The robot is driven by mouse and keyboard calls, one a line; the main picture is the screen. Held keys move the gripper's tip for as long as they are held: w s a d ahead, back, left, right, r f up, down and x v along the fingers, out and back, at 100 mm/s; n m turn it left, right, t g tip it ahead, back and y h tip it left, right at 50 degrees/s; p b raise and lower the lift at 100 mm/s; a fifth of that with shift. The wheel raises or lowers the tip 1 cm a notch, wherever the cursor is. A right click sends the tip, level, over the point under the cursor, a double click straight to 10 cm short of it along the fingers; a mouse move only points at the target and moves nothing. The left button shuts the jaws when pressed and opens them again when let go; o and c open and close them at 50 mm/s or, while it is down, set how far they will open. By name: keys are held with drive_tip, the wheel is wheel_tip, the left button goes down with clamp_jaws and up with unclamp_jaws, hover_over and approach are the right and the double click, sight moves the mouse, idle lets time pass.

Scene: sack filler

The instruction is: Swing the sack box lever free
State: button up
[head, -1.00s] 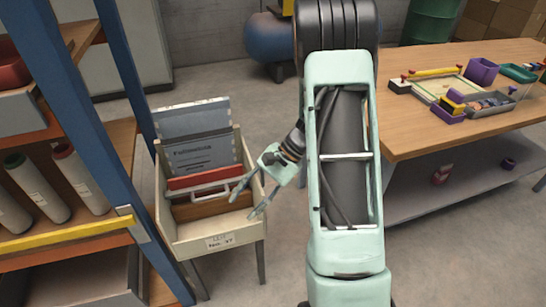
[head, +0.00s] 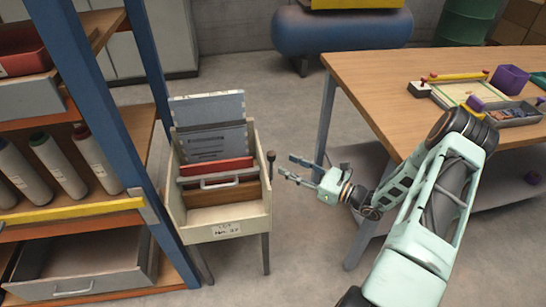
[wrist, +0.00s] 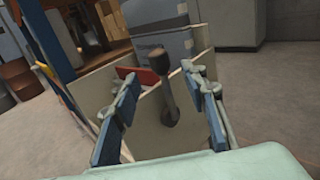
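The sack box (head: 228,222) is a cream open-topped box on legs, between the shelf and the workbench, with a label on its front. Its lever (head: 271,162) is a short dark stick with a rounded knob at the box's right side, standing about upright. The lever (wrist: 168,95) also shows in the wrist view, between and beyond my fingers. My gripper (head: 286,166) is open and empty, just right of the lever, with its fingers pointing at it. In the wrist view the fingers (wrist: 160,112) are spread wide, and no contact with the lever shows.
Grey folders (head: 212,142), a red divider (head: 216,166) and a pale handle (head: 219,183) are inside the box. The blue-framed shelf (head: 150,60) stands close on the left. The wooden workbench (head: 385,80) is on the right. Bare floor lies between box and bench.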

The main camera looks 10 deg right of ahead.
sight(271, 157)
drive_tip(key=x, duration=0.8)
clamp_jaws()
